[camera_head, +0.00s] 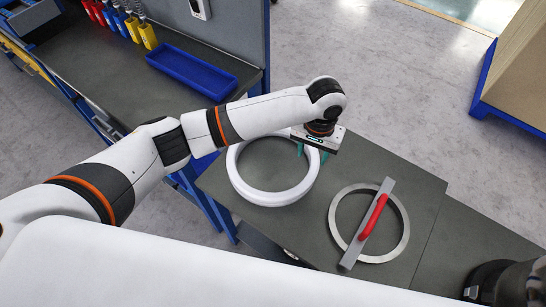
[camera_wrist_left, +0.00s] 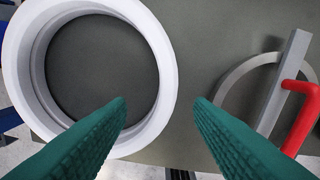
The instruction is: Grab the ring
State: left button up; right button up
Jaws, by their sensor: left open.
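A thick white ring (camera_head: 272,193) lies flat on the grey table in the head view. It also fills the left of the left wrist view (camera_wrist_left: 164,60). My left gripper (camera_head: 311,152) is above the ring's far right edge, with its green fingers partly hidden by the gripper body. My right gripper is not clearly seen.
A flat metal ring (camera_head: 337,222) with a grey bar and red handle (camera_head: 373,216) lies right of the white ring. A blue tray (camera_head: 192,72) and coloured tools sit on the workbench behind. Bare table (camera_head: 412,180) is free at the right.

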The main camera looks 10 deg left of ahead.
aim_at(310, 171)
pick_arm(q)
jog(key=f, duration=0.9)
jog(key=shift+w+d+p, duration=0.2)
jog(key=shift+d+p, duration=0.05)
jog(key=shift+p, duration=0.05)
jog(key=shift+r, duration=0.1)
jog(key=shift+c, duration=0.6)
grip_shut()
